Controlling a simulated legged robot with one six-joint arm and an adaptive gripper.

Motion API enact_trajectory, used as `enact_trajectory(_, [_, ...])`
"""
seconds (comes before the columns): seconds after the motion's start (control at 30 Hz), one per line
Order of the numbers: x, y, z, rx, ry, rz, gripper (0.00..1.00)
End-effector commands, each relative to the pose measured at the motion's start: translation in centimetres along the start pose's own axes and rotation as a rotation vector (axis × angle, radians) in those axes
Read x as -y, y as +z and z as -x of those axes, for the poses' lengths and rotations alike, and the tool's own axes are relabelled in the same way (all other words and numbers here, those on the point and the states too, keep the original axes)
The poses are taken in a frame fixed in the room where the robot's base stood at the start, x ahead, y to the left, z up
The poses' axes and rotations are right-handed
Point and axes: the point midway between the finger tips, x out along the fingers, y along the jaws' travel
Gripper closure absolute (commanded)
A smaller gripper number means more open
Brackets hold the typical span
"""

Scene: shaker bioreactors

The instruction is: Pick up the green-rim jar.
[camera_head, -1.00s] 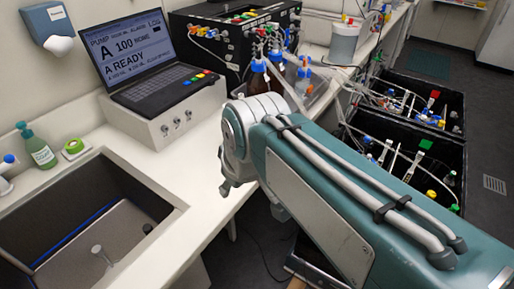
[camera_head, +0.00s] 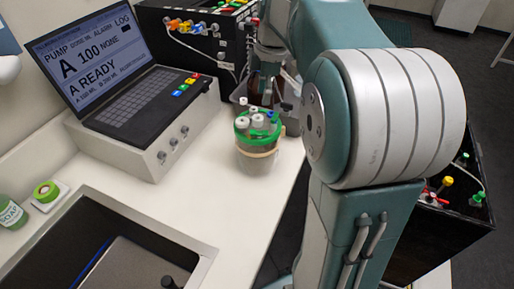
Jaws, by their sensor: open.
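The green-rim jar (camera_head: 257,146) stands upright on the white counter, right of the laptop. It is a clear jar with a green rim, a tan band around it and several pale and blue-topped fittings on its lid. My gripper (camera_head: 266,88) is dark and small in the picture, just above and behind the jar's lid. It is open, and no object shows between its fingers. Part of it blends with dark bottles behind, so I cannot tell whether it touches the fittings.
A laptop on a white box (camera_head: 146,137) stands to the left. A black pump unit (camera_head: 195,40) is behind. A black crate (camera_head: 440,215) stands right, beyond the counter edge.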

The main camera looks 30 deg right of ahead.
Motion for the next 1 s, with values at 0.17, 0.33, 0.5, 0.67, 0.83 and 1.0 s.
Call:
enact_trajectory(0.17, [0.0,-0.1,-2.1,0.0,-0.001,0.0,0.45])
enact_trajectory(0.33, [0.1,-0.2,-3.9,0.0,-0.003,-0.001,0.45])
enact_trajectory(0.5, [0.1,-0.3,-6.5,0.0,-0.002,-0.002,0.45])
enact_trajectory(0.67, [0.0,-0.3,-7.5,0.0,0.001,-0.001,0.45])
enact_trajectory(0.83, [0.0,-0.3,-7.5,0.0,0.002,-0.001,0.45])
enact_trajectory(1.0, [0.0,-0.3,-7.5,0.0,0.002,-0.002,1.0])
